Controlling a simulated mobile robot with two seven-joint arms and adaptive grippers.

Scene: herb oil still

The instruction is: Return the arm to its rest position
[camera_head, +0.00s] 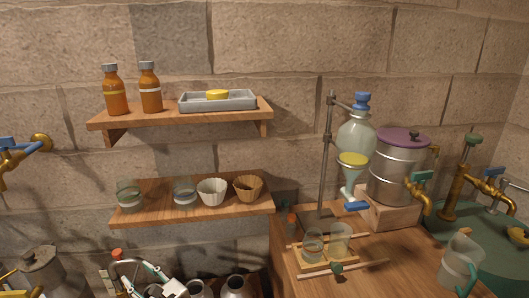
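My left gripper (122,280) shows at the bottom edge, left of centre, with pale and dark curved links. It is low in front of the wall, below the lower shelf. Its lower part is cut off by the picture edge, and I cannot tell how far its fingers are apart. No object is clearly seen between them. An orange-red cap (117,253) shows right by it; I cannot tell whether they touch. My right gripper is not in view.
Above the gripper, the lower shelf (150,216) holds glasses and two fluted cups. Metal vessels (236,287) stand close to its right, and a metal can (40,266) to its left. The wooden bench (395,248) at right carries the glass still (356,140) and beakers.

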